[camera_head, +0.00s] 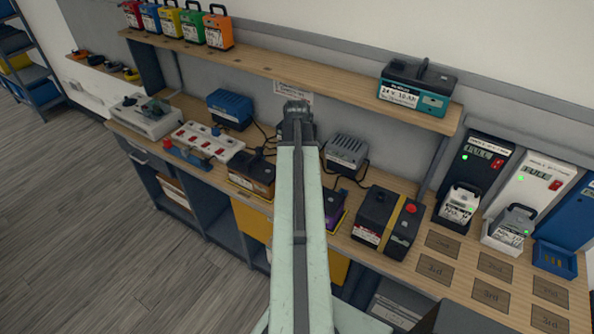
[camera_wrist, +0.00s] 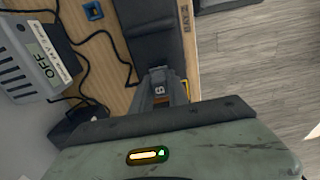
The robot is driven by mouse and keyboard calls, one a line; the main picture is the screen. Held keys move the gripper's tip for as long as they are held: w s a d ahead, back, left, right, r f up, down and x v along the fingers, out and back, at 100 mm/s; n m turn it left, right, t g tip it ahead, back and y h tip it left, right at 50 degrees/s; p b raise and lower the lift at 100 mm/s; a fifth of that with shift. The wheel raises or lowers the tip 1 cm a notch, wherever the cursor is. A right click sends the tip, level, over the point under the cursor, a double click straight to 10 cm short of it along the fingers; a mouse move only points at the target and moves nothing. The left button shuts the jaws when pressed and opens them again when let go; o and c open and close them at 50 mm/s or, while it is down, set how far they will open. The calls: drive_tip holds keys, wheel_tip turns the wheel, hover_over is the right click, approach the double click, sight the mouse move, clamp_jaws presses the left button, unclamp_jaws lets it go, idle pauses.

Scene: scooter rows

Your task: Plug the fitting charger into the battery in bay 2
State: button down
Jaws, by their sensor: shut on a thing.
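My gripper (camera_wrist: 163,90) is low over the bench in the wrist view. It is shut on a small grey plug (camera_wrist: 158,87) with a pale mark, its end close to a dark grey battery (camera_wrist: 155,38); I cannot tell whether they touch. A "BAY 2" label (camera_wrist: 183,14) is on the bench edge beside that battery. A grey charger (camera_wrist: 32,55) with an "OFF" display and black cables stands at the left. In the head view, my arm largely hides the middle battery (camera_head: 335,208), which has a purple part; the grey charger (camera_head: 345,153) is behind it.
In the head view, a blue charger (camera_head: 230,107) stands behind a brown-topped battery (camera_head: 250,175) at the left. A black battery with a yellow band (camera_head: 388,220) stands right of my arm. Loose cables cross the bench. A shelf (camera_head: 290,75) runs above.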

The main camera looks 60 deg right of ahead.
drive_tip(key=shift+f+b, duration=0.9)
drive_tip(key=shift+f, duration=0.1)
drive_tip(key=c, duration=1.2)
unclamp_jaws()
wheel_tip(320, 180, up, 8)
drive_tip(key=p, duration=0.8)
drive_tip(key=shift+f, duration=0.1)
